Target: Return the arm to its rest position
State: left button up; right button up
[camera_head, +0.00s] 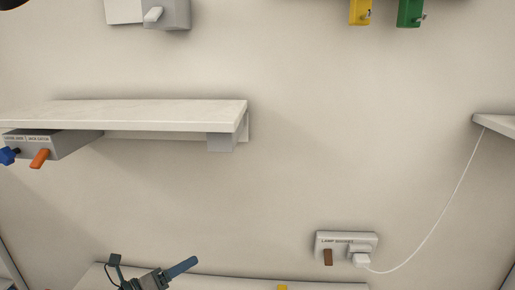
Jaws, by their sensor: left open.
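My left gripper (150,275) shows at the bottom left of the head view, cut off by the lower edge. It is dark with a blue-grey part reaching up to the right, and it is open with nothing seen in it. It appears in front of a pale ledge (240,283) low on the wall. Most of the left arm is out of the picture. My right gripper is not in view.
A pale shelf (130,113) juts out at left, with a grey switch box (62,143) beneath it. A wall socket (332,241) holds a white plug (362,260) whose cord (437,222) rises to the right shelf (497,125). Yellow (360,11) and green (409,13) boxes sit at top.

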pick_arm(q)
jog(key=s+a+r+n+t+y, duration=0.4)
jog(key=a+r+n+t+y, duration=0.25)
jog(key=n+t, duration=0.6)
jog(key=s+a+f+n+g+y, duration=0.6)
jog(key=a+f+n+g+y, duration=0.45)
jog(key=n, duration=0.75)
jog(key=s+d+f+n+g+h, duration=0.2)
jog(key=s+d+f+g, duration=0.25)
jog(key=s+f, duration=0.45)
jog(key=s+d+f+n+g+h, duration=0.15)
jog(key=s+d+f+g, duration=0.35)
jog(key=s, duration=0.6)
jog(key=s+a+f+n+g+b, duration=0.1)
jog(key=a+f+b, duration=0.15)
jog(key=f, duration=1.65)
jog(key=a+f+g+b, duration=0.2)
jog(key=f+b, duration=0.1)
jog(key=f, duration=1.6)
jog(key=s+f+b, duration=0.4)
jog(key=s+f, duration=1.4)
jog(key=f, duration=0.4)
jog(key=shift+s+a+f, duration=0.25)
jog(key=shift+a, duration=0.1)
